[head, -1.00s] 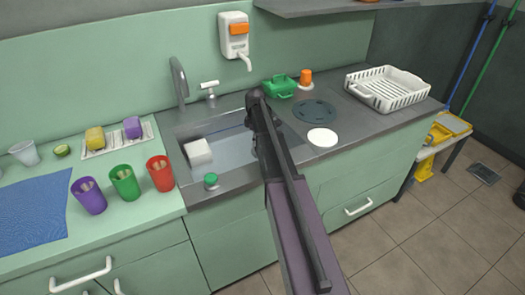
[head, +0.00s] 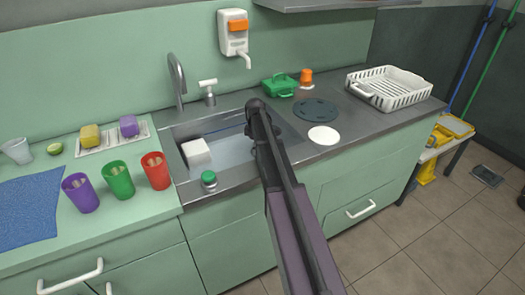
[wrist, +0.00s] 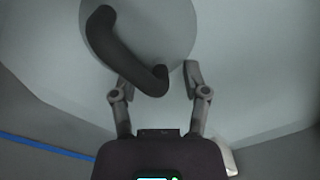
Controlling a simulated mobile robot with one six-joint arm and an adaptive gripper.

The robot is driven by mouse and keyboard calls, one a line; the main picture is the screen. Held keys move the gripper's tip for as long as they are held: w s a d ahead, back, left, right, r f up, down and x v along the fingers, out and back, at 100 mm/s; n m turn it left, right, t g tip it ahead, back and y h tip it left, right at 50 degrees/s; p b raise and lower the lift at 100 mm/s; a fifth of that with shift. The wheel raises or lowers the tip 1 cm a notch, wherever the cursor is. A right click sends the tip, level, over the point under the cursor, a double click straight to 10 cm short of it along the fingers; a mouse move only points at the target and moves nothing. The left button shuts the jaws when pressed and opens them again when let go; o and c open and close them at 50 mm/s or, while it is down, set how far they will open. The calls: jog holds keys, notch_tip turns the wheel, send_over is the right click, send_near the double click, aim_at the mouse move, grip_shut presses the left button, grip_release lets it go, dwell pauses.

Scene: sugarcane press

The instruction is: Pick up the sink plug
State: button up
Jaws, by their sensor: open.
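In the wrist view a pale grey disc with a dark curved handle, which looks like the sink plug (wrist: 158,32), lies just ahead of my gripper (wrist: 155,77). My gripper is open. The lower bend of the dark handle shows between its two fingers, with the left finger very near it and a gap to the right finger. I cannot tell whether anything touches. In the head view my arm reaches over the sink (head: 228,150) and hides the gripper and the plug.
A white block (head: 196,153) sits at the left of the basin. A green-topped item (head: 209,179) stands on the sink's front rim. The tap (head: 178,80) rises behind. Purple, green and red cups (head: 119,180) stand left. A white dish rack (head: 395,88) is at the right.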

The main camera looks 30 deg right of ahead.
dwell(0.3)
grip_shut()
jog(key=shift+r, duration=0.15)
dwell(0.3)
notch_tip(320, 180, up, 10)
jog(key=p, duration=1)
dwell(0.6)
